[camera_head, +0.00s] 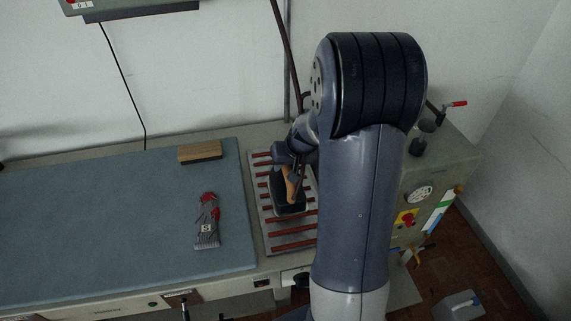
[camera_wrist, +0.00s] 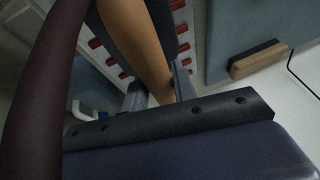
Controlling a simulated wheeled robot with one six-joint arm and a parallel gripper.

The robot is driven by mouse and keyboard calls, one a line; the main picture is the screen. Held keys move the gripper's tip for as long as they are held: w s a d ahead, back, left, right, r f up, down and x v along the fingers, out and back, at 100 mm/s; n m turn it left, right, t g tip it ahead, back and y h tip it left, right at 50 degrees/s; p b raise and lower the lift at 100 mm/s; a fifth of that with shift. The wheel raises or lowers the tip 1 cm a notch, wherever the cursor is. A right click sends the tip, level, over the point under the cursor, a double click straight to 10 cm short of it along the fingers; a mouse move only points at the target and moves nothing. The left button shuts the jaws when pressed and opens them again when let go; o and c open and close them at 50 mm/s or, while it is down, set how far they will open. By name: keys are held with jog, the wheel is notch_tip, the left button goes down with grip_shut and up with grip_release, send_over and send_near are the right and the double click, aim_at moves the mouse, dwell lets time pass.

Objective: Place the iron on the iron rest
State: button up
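The iron (camera_head: 288,207) has a dark body and a tan wooden handle. In the head view it is over the right part of the iron rest (camera_head: 290,245), a grey plate with red bars. I cannot tell whether its sole touches the bars. My gripper (camera_head: 290,168) is at the handle, partly hidden by my arm. In the wrist view the wooden handle (camera_wrist: 138,42) passes between the two fingers of my gripper (camera_wrist: 160,88), which appear closed against its sides. Red bars of the rest (camera_wrist: 98,43) show beyond the handle.
A blue-grey pad (camera_head: 110,225) covers the table left of the rest. On it are a wood-backed block (camera_head: 200,152) and a grey and red item (camera_head: 207,222). A control box with a gauge (camera_head: 418,194) stands at right. A dark hose (camera_wrist: 48,85) passes close to the wrist.

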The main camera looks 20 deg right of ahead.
jog(key=o, duration=0.4)
jog(key=shift+r, duration=0.1)
jog(key=shift+s+d+r, duration=0.1)
jog(key=shift+s+r, duration=0.05)
jog(key=shift+r, duration=0.4)
jog(key=v, duration=1.1)
jog(key=shift+b, duration=0.35)
jog(key=shift+s, duration=0.1)
